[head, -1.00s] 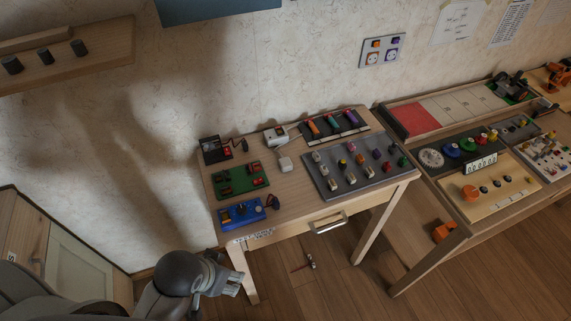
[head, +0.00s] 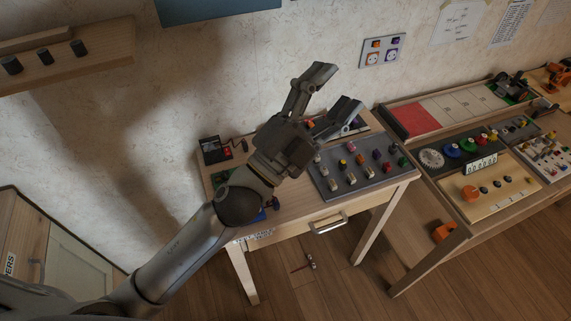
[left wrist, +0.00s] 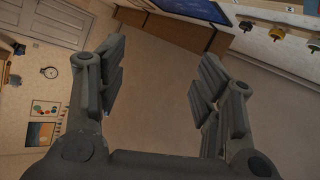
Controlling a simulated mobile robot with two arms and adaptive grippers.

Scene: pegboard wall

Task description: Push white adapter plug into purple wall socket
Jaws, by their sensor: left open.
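The purple wall socket (head: 391,57) is the right one of two round sockets on a grey wall plate, under a purple switch. My left gripper (head: 338,92) is open and raised over the small table, left of and below the wall plate in the head view. Nothing shows between its fingers. In the left wrist view my open fingers (left wrist: 160,75) frame only floor and a far wall. The white adapter plug is not visible now; my left arm and gripper cover the part of the table where white blocks lay earlier. My right gripper is not in view.
An orange socket (head: 373,58) sits left of the purple one. The small table holds a grey board (head: 350,185) with several coloured pegs. A second bench to the right carries a red-ended tray (head: 415,119) and other boards. A wooden shelf (head: 100,62) juts out at upper left.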

